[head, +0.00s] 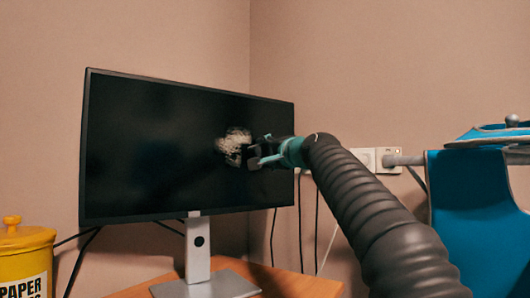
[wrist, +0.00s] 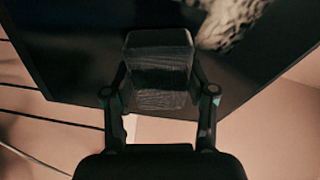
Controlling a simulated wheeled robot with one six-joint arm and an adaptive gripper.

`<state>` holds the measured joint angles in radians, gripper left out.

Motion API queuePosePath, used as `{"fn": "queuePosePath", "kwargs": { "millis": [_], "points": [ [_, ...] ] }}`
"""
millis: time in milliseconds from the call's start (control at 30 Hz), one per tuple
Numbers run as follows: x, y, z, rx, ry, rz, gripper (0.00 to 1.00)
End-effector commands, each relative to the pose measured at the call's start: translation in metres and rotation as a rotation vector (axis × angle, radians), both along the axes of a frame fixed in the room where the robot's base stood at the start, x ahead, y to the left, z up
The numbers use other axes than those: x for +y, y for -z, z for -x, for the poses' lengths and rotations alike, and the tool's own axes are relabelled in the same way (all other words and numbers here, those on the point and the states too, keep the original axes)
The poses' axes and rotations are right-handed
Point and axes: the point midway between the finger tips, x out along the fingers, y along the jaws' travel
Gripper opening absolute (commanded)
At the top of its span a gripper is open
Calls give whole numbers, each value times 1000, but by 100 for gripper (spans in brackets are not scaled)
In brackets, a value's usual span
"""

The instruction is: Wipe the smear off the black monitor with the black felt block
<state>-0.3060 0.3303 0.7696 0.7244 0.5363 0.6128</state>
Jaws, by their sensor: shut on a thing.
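The black monitor (head: 150,150) stands on a silver stand on the wooden table. A whitish smear (head: 234,146) lies right of centre on its dark screen. The smear also shows at the top of the wrist view (wrist: 232,22), to the right of the block. My gripper (head: 264,156) is in front of the right part of the screen, just right of the smear. In the wrist view my gripper (wrist: 160,92) is shut on the black felt block (wrist: 160,62). I cannot tell whether the block touches the screen.
A yellow lidded container (head: 24,255) with a "PAPER" label stands at the lower left. A wall socket (head: 388,160) and cables are behind the monitor's right side. A blue padded object (head: 468,205) stands at the right. The wooden table (head: 290,284) is bare at front right.

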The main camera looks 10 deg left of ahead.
Motion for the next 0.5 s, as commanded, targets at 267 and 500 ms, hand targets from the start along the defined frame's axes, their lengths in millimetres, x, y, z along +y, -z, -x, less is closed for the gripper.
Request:
{"fn": "queuePosePath", "kwargs": {
  "millis": [267,500],
  "points": [
    [11,0,9,1,-3,-1,28],
    [26,0,21,2,-5,0,28]
  ]
}}
